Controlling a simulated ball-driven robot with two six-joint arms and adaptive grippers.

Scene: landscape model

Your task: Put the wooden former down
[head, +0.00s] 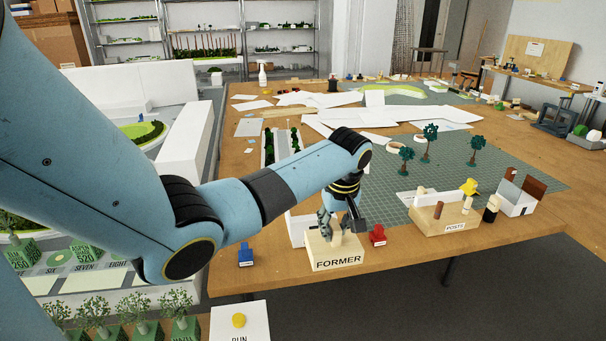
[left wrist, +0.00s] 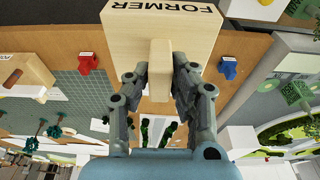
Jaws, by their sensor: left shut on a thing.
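The wooden former (left wrist: 160,70) is a pale upright piece between the fingers of my left gripper (left wrist: 159,85). It also shows in the head view (head: 337,238), partly hidden by the fingers. It stands at the top of a pale wooden block (head: 328,252) labelled FORMER, near the table's front edge; the block also shows in the left wrist view (left wrist: 135,40). I cannot tell whether the former is seated in the block or just above it. My left gripper (head: 337,226) is shut on the former, pointing down. My right gripper is not in view.
A red piece (head: 377,235) stands close to the right of the block, and a blue piece (head: 245,256) to its left. A wooden POSTS block (head: 440,217) stands further right. Small trees (head: 430,132) stand on the green mat (head: 530,175). The wooden table edge (head: 430,254) is close.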

